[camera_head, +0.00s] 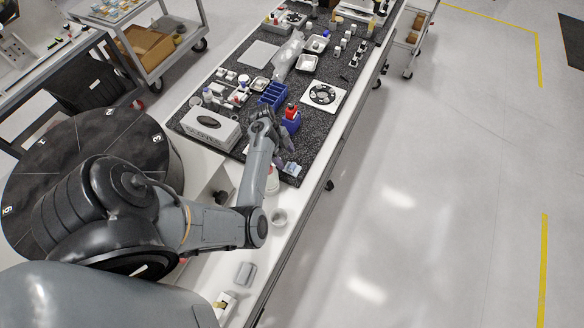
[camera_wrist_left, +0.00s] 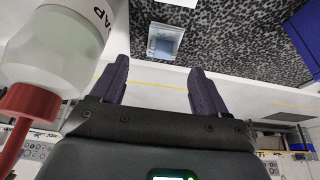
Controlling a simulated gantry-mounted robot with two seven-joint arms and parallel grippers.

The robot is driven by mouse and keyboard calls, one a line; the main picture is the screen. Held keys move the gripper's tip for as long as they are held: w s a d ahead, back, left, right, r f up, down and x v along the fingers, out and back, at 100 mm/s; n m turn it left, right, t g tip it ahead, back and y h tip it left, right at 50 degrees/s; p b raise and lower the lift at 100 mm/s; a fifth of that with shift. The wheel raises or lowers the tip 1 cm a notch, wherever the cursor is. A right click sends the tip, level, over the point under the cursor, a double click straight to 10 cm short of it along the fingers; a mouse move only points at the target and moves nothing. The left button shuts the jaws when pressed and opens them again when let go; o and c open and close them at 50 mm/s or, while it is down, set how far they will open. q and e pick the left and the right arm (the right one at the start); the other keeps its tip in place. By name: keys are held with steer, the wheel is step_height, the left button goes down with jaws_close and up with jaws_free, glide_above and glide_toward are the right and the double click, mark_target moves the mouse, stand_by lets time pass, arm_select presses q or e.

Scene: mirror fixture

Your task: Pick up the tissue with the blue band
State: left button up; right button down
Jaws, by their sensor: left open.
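The tissue with the blue band (camera_wrist_left: 163,42) is a small clear-white packet with a blue patch in the left wrist view. It lies at the border of the dark speckled mat and the white table. In the head view the packet (camera_head: 292,169) lies at the mat's near right corner. My left gripper (camera_head: 287,146) is just beyond it, partly hidden by my wrist. In the left wrist view the two dark purple fingers (camera_wrist_left: 160,86) are apart with nothing between them, and the packet is beyond their tips. My right gripper is not in view.
A white bottle with a red cap (camera_wrist_left: 55,50) is close beside the left finger. A grey tissue box (camera_head: 209,128), blue bin (camera_head: 273,95), red-topped blue bottle (camera_head: 291,121) and fan plate (camera_head: 323,95) stand on the mat. A small cup (camera_head: 279,217) is nearer.

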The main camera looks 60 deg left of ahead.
mark_target(292, 166)
arm_select(q)
steer(key=shift+w+p+x, duration=0.15)
steer(key=shift+p+x, duration=0.1)
steer(key=shift+x, duration=0.85)
steer(key=shift+w+p+x, duration=0.1)
steer(key=shift+p+x, duration=0.15)
steer(key=shift+x, duration=0.9)
steer(key=shift+w+d+f, duration=0.1)
steer(key=shift+d+f, duration=0.05)
steer(key=shift+f, duration=0.4)
steer(key=c, duration=1.1)
